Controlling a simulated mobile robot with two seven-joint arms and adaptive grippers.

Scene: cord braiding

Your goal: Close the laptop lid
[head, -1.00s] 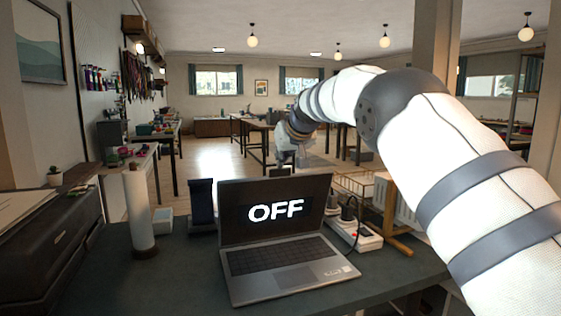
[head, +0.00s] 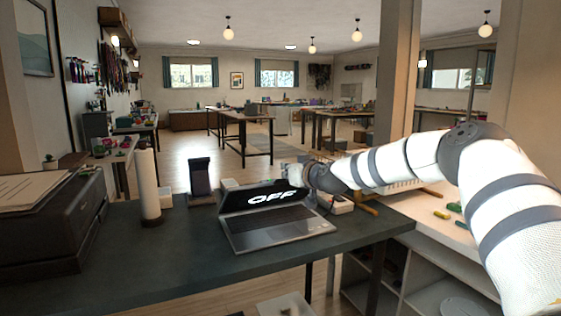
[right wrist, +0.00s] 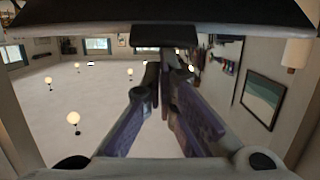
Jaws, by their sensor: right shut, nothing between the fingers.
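The laptop (head: 275,232) stands on the dark table in the head view, its keyboard facing me. A dark shape crosses the top of that view. My left gripper is not in view.
A white roll (head: 149,186) and a dark upright stand (head: 200,178) are left of the laptop. A black printer-like box (head: 50,225) fills the far left. The dark table (head: 190,250) is clear in front.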

